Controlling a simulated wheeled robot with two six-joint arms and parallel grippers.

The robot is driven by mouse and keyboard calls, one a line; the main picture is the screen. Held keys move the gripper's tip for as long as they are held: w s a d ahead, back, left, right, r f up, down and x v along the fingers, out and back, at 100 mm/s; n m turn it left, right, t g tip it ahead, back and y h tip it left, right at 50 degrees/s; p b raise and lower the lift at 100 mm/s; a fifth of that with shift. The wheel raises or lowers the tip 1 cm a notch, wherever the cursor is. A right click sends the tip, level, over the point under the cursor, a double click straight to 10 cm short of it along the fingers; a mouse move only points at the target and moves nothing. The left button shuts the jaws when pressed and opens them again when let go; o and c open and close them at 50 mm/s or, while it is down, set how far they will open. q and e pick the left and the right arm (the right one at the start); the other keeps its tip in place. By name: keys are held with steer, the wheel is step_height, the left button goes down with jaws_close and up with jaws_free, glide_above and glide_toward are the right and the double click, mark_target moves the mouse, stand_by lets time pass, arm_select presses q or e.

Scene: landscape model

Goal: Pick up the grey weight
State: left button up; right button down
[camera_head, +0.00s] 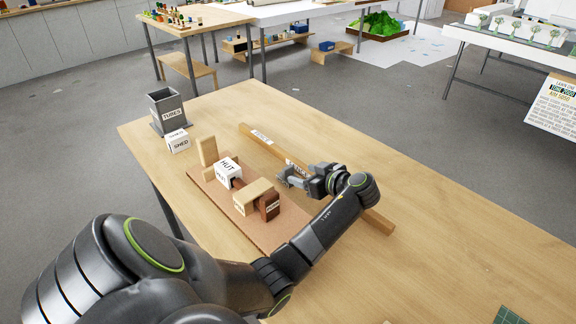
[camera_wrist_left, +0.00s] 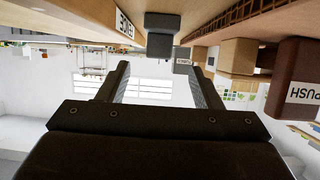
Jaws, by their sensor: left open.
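That view is upside down, so the weight lies lower than the fingers. My left gripper (camera_head: 288,179) reaches in over the table between the long wooden beam (camera_head: 262,145) and the brown board (camera_head: 207,182). Its fingers (camera_wrist_left: 150,85) are spread apart with nothing between them. In the head view the weight is hard to tell from the grey fingers. My right gripper is not in view.
A white HUT block (camera_head: 228,170), a tan block (camera_head: 250,196) and a dark brown PUSH block (camera_head: 267,206) stand on the board. A white SHED block (camera_head: 178,142) and a grey TUBES box (camera_head: 167,110) stand behind. The table's right side is mostly clear.

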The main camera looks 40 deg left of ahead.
mark_target(290, 168)
arm_select(q)
steer(key=x, duration=0.2)
steer(key=b+x, duration=0.1)
steer(key=x, duration=0.2)
steer(key=shift+w+a+r+b, duration=0.1)
steer(key=shift+a+b, duration=0.2)
steer(key=shift+a, duration=0.15)
steer(key=shift+r, duration=0.1)
jaws_close()
